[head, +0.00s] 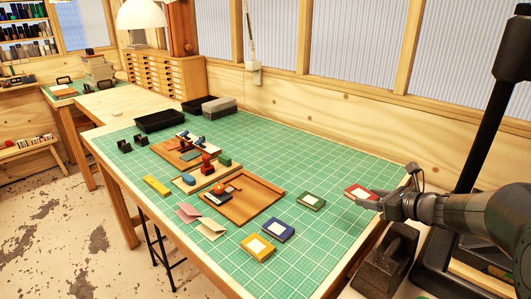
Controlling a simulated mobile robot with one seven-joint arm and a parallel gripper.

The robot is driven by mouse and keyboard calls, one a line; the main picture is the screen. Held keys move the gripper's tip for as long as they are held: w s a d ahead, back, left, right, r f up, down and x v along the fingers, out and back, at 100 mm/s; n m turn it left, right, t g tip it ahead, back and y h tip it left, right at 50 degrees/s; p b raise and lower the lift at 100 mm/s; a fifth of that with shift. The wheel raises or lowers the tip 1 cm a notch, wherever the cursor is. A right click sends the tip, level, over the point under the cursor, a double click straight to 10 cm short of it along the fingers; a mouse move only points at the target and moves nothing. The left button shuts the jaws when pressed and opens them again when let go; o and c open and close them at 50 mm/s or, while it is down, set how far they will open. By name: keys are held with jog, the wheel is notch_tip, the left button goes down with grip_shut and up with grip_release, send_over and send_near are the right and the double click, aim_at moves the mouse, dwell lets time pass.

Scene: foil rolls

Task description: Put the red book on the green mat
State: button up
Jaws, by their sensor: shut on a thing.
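The red book (353,190), small with a white label on its cover, is at the right end of the worktable in the head view. My gripper (372,202) reaches in from the right and is shut on the red book's near right edge. The green mat (335,235) is a large sheet with a white grid that covers most of the tabletop. The red book appears over the mat's right part; I cannot tell whether it touches the mat. The gripper hides the book's right end.
A green book (311,201), a blue book (278,230) and a yellow book (258,247) lie on the mat left of the red one. A wooden tray (262,188) is farther left. A dark block (398,250) stands near my arm. The mat's front right is clear.

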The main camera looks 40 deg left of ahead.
jog(key=s+a+f+n+g, duration=0.2)
jog(key=s+a, duration=0.2)
jog(key=a, duration=0.2)
send_over(304, 222)
notch_tip(304, 222, down, 6)
jog(key=shift+w+d, duration=0.1)
jog(key=shift+d, duration=0.05)
jog(key=shift+f, duration=2.1)
jog(key=shift+f, duration=0.15)
jog(key=o, duration=1)
jog(key=shift+o, duration=0.2)
